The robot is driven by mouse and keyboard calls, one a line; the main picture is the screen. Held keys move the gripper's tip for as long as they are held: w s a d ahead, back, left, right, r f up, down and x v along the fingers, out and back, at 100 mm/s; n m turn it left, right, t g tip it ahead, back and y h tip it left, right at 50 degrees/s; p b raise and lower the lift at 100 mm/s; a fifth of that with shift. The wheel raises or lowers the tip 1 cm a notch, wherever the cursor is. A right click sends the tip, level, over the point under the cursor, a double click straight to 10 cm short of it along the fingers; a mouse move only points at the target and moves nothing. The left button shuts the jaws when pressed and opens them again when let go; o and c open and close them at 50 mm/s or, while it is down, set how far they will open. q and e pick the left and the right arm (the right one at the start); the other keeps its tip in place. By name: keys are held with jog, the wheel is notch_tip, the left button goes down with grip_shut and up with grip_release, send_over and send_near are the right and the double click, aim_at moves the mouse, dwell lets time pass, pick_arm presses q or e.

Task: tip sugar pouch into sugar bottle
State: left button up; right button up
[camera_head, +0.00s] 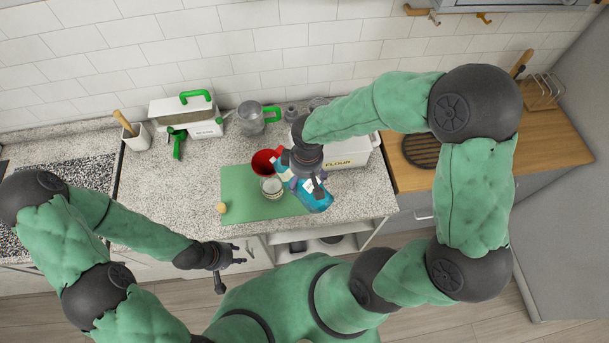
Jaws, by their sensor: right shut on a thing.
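The sugar pouch (318,202) is a blue bag over the right part of the green mat (242,180). My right gripper (314,184) is shut on it from above and hides part of it. The pouch is tilted beside the sugar bottle, a clear open glass jar (271,188) on the mat. I cannot tell whether pouch and jar touch, or whether sugar is flowing. My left gripper (231,270) is open and empty, in front of the counter edge.
A red funnel-like piece (264,162) is behind the jar. A small round tan stopper (221,208) lies at the mat's left. The counter left of the mat is clear.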

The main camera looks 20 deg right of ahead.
jog(key=shift+w+r+g+h+p, duration=0.25)
jog(key=shift+r+g+p, duration=0.35)
jog(key=shift+p, duration=0.65)
jog(key=shift+a+g, duration=0.1)
jog(key=shift+g, duration=0.3)
jog(key=shift+h+p, duration=0.25)
jog(key=shift+p, duration=0.1)
jog(key=shift+w+a+r+g+h+p, duration=0.15)
jog(key=shift+w+r+g+h+p, duration=0.25)
jog(key=shift+g+p, duration=0.3)
jog(key=shift+r, duration=0.1)
jog(key=shift+r, duration=0.15)
jog(key=shift+w+a+r+g+p, duration=0.1)
jog(key=shift+w+r+g+p, duration=0.1)
jog(key=shift+g+p, duration=0.2)
